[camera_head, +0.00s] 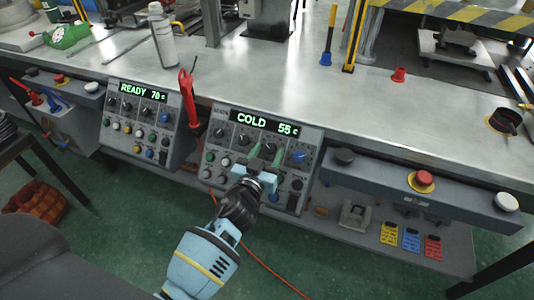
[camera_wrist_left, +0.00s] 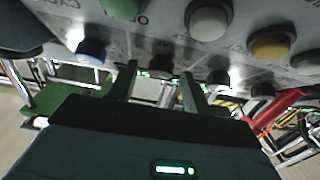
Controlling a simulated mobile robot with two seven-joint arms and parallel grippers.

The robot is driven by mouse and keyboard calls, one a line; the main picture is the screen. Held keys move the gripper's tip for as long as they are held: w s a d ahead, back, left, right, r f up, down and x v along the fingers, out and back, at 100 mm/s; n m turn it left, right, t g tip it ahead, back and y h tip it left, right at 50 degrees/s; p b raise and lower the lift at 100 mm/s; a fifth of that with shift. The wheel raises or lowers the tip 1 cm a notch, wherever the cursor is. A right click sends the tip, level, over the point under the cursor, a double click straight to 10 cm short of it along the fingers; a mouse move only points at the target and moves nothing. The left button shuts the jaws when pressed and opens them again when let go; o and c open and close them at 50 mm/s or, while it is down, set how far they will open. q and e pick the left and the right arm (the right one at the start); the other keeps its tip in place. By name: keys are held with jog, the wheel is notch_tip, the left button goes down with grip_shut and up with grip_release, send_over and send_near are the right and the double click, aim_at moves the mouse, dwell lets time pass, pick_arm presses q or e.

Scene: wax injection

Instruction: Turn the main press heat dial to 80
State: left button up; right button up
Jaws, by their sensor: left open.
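The right-hand control panel (camera_head: 229,155) on the bench front has a green display (camera_head: 265,124) reading COLD 55 c. Below the display is a row of dark dials, with a blue knob (camera_head: 298,156) at its right end. Which of them is the heat dial I cannot read. My left gripper (camera_head: 267,153) is at this panel, its two fingers apart and pointing at the dial row. In the left wrist view the open fingers (camera_wrist_left: 158,74) stand either side of a dark knob (camera_wrist_left: 161,64); whether they touch it I cannot tell. My right gripper is not in view.
A second panel (camera_head: 123,112) to the left reads READY 70 c. A red-handled tool (camera_head: 187,95) hangs between the panels. Red and white buttons (camera_head: 422,181) line the bench front at right. Coloured tags (camera_head: 411,239) lie on the lower shelf.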

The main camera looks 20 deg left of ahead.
pick_arm(q)
jog(key=c, duration=1)
jog(key=shift+o, duration=0.2)
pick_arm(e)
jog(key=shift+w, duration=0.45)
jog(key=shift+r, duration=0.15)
